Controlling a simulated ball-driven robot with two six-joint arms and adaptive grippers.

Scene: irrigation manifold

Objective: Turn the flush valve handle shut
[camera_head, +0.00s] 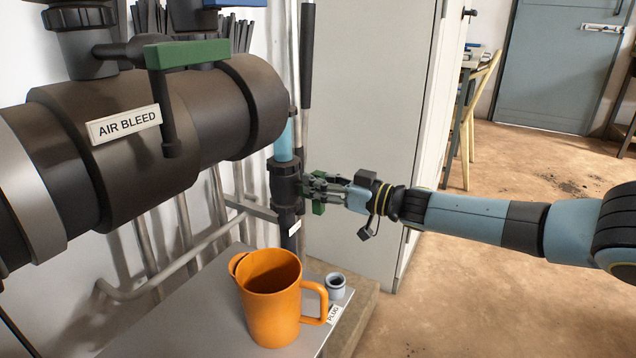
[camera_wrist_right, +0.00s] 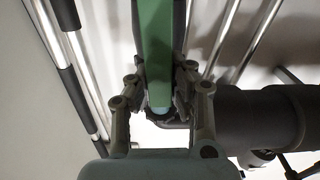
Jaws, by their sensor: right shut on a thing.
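The flush valve's green handle (camera_head: 318,207) shows in part at my right gripper (camera_head: 308,187), beside a dark vertical pipe fitting (camera_head: 285,180). In the right wrist view the green handle (camera_wrist_right: 156,50) runs from the top edge down between the two fingers of my right gripper (camera_wrist_right: 165,85). The fingers are shut on it. In the head view the fingers hide part of the handle, and I cannot tell its exact angle. My left gripper is not in view.
A large dark pipe (camera_head: 140,150) labelled AIR BLEED with another green handle (camera_head: 187,54) fills the left. An orange jug (camera_head: 270,310) and a small grey plug (camera_head: 335,286) stand on a grey shelf (camera_head: 190,310) below. A pale cabinet (camera_head: 370,120) stands behind my right gripper.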

